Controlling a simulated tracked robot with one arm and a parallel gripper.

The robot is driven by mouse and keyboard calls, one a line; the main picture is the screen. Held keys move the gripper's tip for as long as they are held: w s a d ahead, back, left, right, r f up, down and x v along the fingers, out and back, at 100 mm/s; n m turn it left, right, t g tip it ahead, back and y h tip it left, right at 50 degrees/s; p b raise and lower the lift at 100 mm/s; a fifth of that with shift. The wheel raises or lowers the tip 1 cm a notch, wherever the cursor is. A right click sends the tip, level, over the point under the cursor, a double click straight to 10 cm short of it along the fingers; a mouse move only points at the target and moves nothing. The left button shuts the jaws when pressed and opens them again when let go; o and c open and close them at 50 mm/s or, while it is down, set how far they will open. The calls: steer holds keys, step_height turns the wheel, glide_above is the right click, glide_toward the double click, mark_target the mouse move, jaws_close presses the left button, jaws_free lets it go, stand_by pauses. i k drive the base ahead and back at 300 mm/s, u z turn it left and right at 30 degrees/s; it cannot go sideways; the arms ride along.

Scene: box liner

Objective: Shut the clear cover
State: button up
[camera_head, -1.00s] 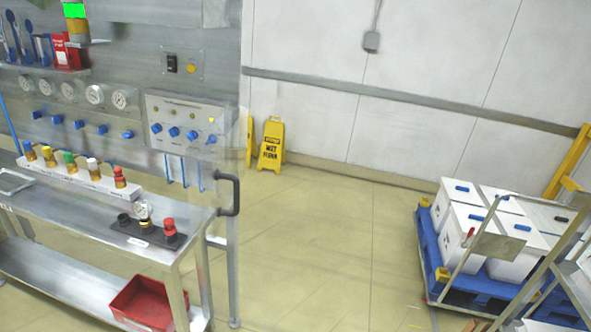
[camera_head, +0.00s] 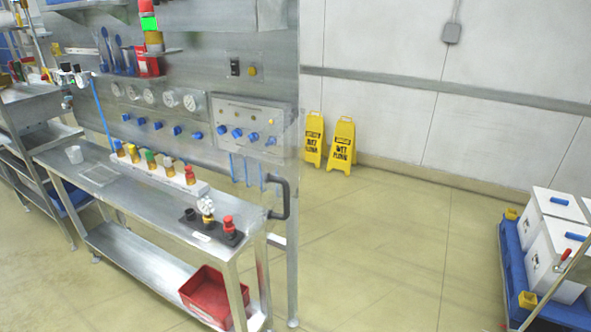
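A grey control panel box (camera_head: 250,127) with several blue knobs is mounted on the steel back wall of a workbench, left of centre. A faint pale, see-through sheet (camera_head: 296,132) seems to stand out from the box's right edge; it may be the clear cover, swung open, but its outline is too faint to be sure. The knobs on the box's face look uncovered. My gripper is not in view.
A steel bench (camera_head: 190,215) with small valves fills the left, with a dark handle (camera_head: 285,198) at its right end. A red bin (camera_head: 213,293) is on its lower shelf. Yellow wet-floor signs (camera_head: 341,145) stand behind. A blue pallet (camera_head: 515,265) is at right; floor between is clear.

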mark_target(298, 170)
steer(key=z, duration=0.05)
steer(key=i, duration=0.95)
steer(key=u, duration=0.1)
